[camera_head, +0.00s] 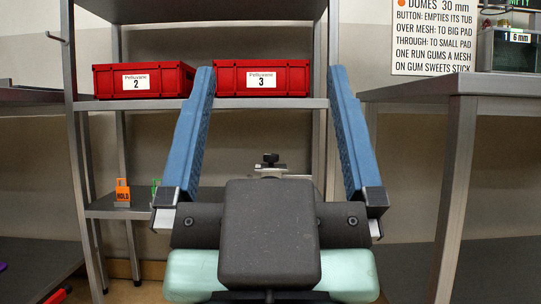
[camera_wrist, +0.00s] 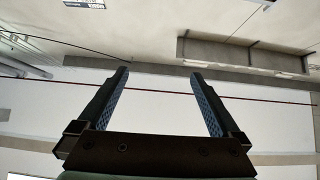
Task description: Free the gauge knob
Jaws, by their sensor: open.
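My gripper (camera_head: 271,70) is in front of the shelf rack, its two blue-padded fingers spread wide and pointing up and away. In the wrist view my gripper (camera_wrist: 160,73) is open with nothing between the fingers. A small black knob (camera_head: 270,158) on a pale metal bar shows just above the dark gripper body in the head view. I cannot tell whether it is the gauge knob, and its lower part is hidden. The wrist view shows no knob.
Red bins 2 (camera_head: 140,86) and 3 (camera_head: 263,66) stand on the rack. An orange HOLD lock (camera_head: 122,193) sits on a lower shelf. A metal table (camera_head: 460,84) at right carries a glass-fronted device (camera_head: 512,52) marked 6 mm, beside a wall sign (camera_head: 433,35).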

